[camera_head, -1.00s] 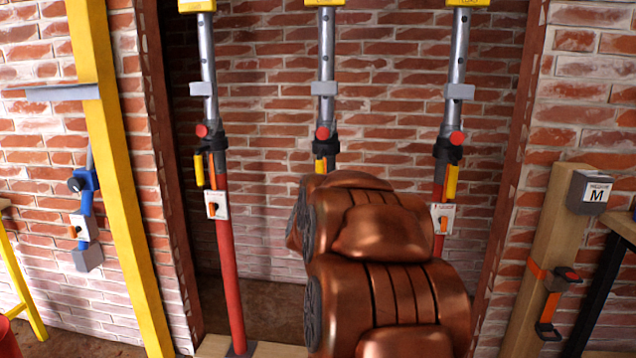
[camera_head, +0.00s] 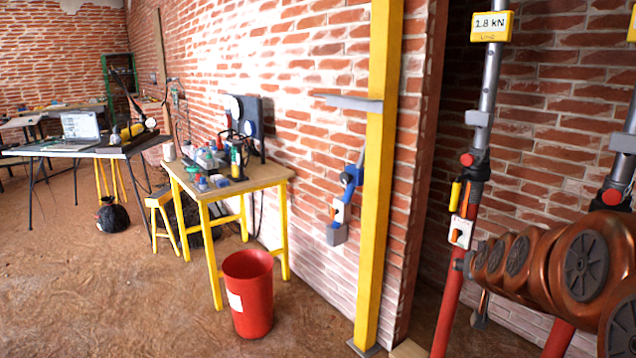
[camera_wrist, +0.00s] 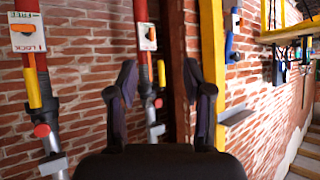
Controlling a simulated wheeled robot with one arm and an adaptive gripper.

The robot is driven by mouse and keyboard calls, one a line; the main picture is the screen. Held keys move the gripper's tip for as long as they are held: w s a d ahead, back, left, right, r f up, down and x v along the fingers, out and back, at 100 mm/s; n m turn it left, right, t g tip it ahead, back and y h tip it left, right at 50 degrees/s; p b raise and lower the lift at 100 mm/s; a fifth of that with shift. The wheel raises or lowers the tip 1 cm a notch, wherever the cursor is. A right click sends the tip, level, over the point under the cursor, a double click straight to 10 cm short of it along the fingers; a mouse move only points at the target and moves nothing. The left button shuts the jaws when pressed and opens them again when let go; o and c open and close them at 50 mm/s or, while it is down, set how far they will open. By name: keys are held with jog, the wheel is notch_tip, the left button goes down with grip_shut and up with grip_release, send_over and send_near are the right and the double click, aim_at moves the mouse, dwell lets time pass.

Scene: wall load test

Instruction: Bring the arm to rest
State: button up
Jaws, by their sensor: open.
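My gripper (camera_wrist: 160,80) shows in the wrist view, its two dark fingers spread apart with nothing held between them. Wall and props lie beyond it in that view, which appears upside down. My copper-coloured arm (camera_head: 535,262) reaches in from the right edge of the head view, in front of the props. The gripper cannot be made out clearly there. A red and grey prop (camera_head: 484,120) with a yellow display (camera_head: 491,26) reading 2.8 kN stands left of the arm. Another prop (camera_head: 622,160) is partly hidden by the arm.
A yellow-legged wooden table (camera_head: 255,178) bears tools and gauges. A red bin (camera_head: 249,295) stands before it. A laptop (camera_head: 82,127) is on a farther table. The floor at left front is clear.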

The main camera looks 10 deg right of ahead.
jog(key=s+a+r+n+g+y+p, duration=0.1)
jog(key=s+a+n+g+y+p, duration=0.15)
jog(key=s+a, duration=0.4)
jog(key=s+a+n+g+y+p, duration=0.15)
jog(key=s+a+p, duration=0.25)
jog(key=a, duration=0.6)
jog(key=s+a+r+g+p, duration=0.2)
jog(key=s+a+g+p, duration=0.1)
jog(key=s, duration=0.8)
jog(key=s+a+r+n+g+p, duration=0.1)
jog(key=s+g+p, duration=0.4)
jog(key=s, duration=0.6)
jog(key=shift+s+a+r, duration=0.2)
jog(key=shift+a+r, duration=0.45)
jog(key=shift+a, duration=0.45)
jog(key=shift+c, duration=0.4)
